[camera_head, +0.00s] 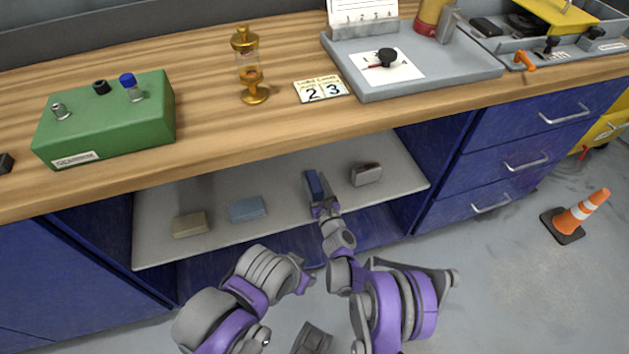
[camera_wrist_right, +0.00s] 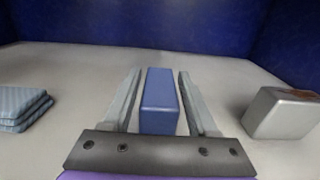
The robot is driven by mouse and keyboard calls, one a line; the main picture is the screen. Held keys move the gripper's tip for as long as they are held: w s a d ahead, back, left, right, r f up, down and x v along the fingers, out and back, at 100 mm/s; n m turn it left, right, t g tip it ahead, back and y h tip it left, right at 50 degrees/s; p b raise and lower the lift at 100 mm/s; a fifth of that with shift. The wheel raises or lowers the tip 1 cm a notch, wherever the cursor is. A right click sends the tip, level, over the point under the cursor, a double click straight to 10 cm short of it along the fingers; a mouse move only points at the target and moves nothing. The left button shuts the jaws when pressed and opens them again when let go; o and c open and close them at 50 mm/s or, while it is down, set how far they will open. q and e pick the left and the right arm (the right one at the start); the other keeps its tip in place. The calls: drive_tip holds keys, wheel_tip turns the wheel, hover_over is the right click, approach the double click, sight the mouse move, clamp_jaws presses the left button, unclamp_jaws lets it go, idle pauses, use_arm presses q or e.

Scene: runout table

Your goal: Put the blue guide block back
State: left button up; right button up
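The blue guide block (camera_head: 314,184) lies on the grey shelf under the worktop. It also shows in the right wrist view (camera_wrist_right: 160,101), lengthwise between the fingers of my right gripper (camera_wrist_right: 160,105). A narrow gap shows on each side of the block, so the gripper is open around it and not closed on it. In the head view the right gripper (camera_head: 323,207) reaches in from the front at the block's near end. My left arm is folded at the bottom; its gripper cannot be made out.
On the shelf, a folded blue-grey cloth (camera_head: 247,209) and a beige block (camera_head: 190,224) lie left of the guide block. A silvery block (camera_head: 366,174) lies to its right. The wooden worktop (camera_head: 210,165) overhangs the shelf. An orange cone (camera_head: 582,212) stands on the floor.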

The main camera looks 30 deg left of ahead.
drive_tip(key=shift+o, duration=0.8)
drive_tip(key=shift+r, duration=0.1)
drive_tip(key=shift+r, duration=0.2)
drive_tip(key=p+v, duration=0.1)
drive_tip(key=v, duration=1.1)
